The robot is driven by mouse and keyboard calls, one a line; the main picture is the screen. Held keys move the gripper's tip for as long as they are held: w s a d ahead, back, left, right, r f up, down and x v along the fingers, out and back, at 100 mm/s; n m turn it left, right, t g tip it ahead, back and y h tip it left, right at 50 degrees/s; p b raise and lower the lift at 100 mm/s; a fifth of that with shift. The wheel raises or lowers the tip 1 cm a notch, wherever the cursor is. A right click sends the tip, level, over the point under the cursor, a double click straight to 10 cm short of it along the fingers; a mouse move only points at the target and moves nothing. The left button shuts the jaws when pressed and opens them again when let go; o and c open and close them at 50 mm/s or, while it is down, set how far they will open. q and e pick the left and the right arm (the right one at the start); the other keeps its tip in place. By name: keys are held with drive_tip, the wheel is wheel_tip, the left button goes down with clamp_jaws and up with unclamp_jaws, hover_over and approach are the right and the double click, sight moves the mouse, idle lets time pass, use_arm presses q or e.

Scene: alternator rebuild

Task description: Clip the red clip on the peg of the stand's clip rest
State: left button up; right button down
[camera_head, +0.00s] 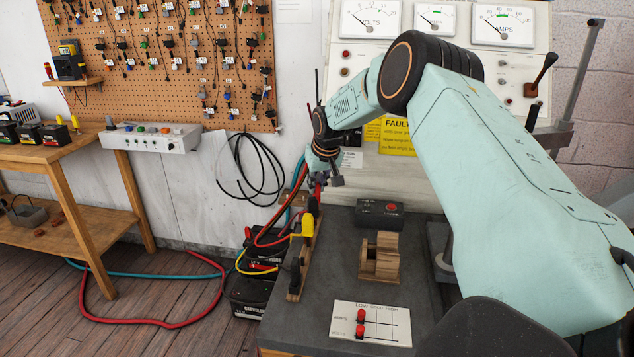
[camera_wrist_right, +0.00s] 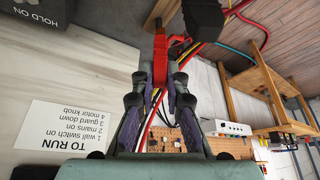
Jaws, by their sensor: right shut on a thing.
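My right gripper (camera_head: 319,180) is above the far end of the wooden clip rest (camera_head: 304,256) at the bench's left edge. It is shut on the red clip (camera_wrist_right: 161,62), which points away from the fingers in the right wrist view. In the head view the clip is small and partly hidden by the fingers. A yellow clip or boot (camera_head: 308,226) sits along the rest, nearer me. I cannot make out the peg clearly, nor whether the red clip touches it. My left gripper is not in view.
A wooden block fixture (camera_head: 381,258), a black box with a red button (camera_head: 380,212) and a white switch plate (camera_head: 371,323) are on the grey bench. Cables and black batteries (camera_head: 250,297) lie left of it. The meter panel (camera_head: 440,60) stands behind.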

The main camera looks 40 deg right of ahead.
drive_tip(key=shift+s+f, duration=0.15)
drive_tip(key=shift+f, duration=0.25)
drive_tip(key=c, duration=1.3)
unclamp_jaws()
drive_tip(key=shift+f, duration=0.1)
wheel_tip(320, 180, up, 9)
drive_tip(key=p, duration=0.8)
drive_tip(key=shift+f, duration=0.2)
